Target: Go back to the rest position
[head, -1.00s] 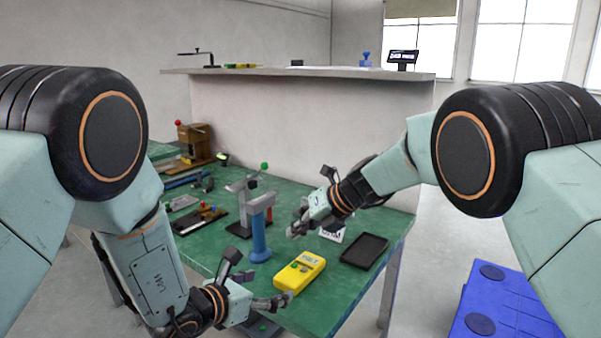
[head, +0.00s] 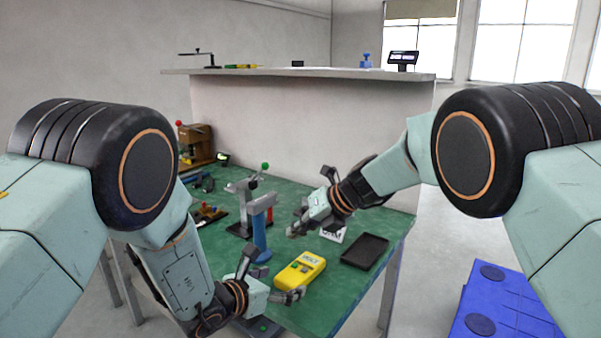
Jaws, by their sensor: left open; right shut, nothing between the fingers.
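My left gripper (head: 276,277) is open and empty, low over the front of the green table, just left of the yellow meter. My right gripper (head: 311,211) is shut with nothing in it. It hangs over the table behind the yellow meter and to the right of the blue-handled tool. The yellow meter (head: 301,269) lies on the green table (head: 310,312); the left gripper's right finger is close to its left end, and I cannot tell if they touch.
A blue-handled tool (head: 260,236) and a grey clamp stand (head: 240,202) rise from the table's middle. A black tray (head: 364,251) lies at its right. A white wall with a shelf top (head: 310,72) closes the back. A blue crate (head: 505,308) stands on the floor at right.

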